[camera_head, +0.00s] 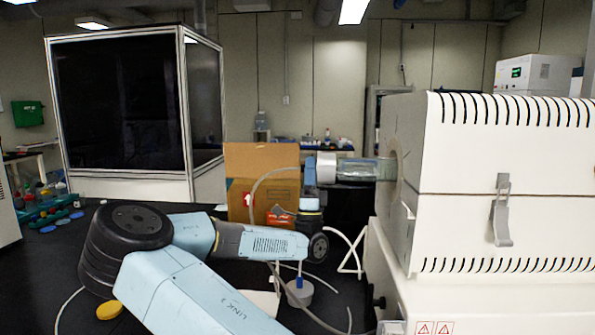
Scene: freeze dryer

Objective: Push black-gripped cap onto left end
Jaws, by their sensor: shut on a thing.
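The white box furnace (500,150) stands at the right. A clear tube (357,170) sticks out of the round opening in its left side. A pale cap (326,168) is at the tube's left end, in line with it and touching or almost touching. I cannot tell how far it is pushed on. My gripper (314,172) is at the cap's left side and is shut on it. The fingers and the cap's black grip are mostly hidden by the small picture size and my wrist.
A cardboard box (258,165) stands behind my arm. A thin hose loops in front of it. A white-framed dark cabinet (130,110) is at the back left. Coloured small items (50,205) lie on the black bench at the left. A yellow disc (109,310) lies at the front left.

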